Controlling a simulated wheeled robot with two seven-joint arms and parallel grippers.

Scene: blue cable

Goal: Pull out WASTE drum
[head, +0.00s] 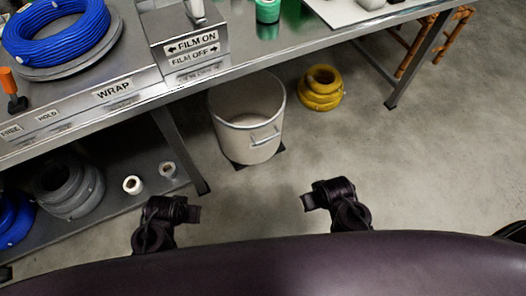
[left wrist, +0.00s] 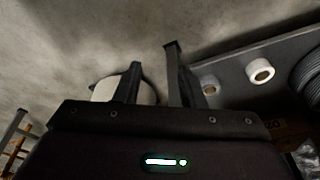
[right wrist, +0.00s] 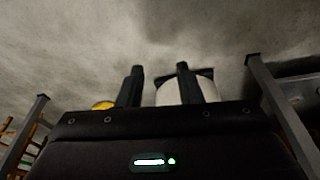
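The drum (head: 250,145) is a beige open-topped cylinder with a bar handle (head: 265,138) on its near side. It stands upright on a dark base on the floor, partly under the bench edge; no WASTE label is legible. Its pale body also shows behind the fingers in the left wrist view (left wrist: 104,89) and right wrist view (right wrist: 206,90), partly hidden. My left gripper (left wrist: 153,72) is open and empty, its fingers apart. My right gripper (right wrist: 159,76) is also open and empty. Both are clear of the drum.
The metal bench (head: 290,50) overhangs the drum, with a bench leg (head: 182,150) to its left. A yellow coil (head: 321,88) lies on the floor to its right. A lower shelf (head: 110,215) at left holds coils and white rolls. Floor in front of the drum is clear.

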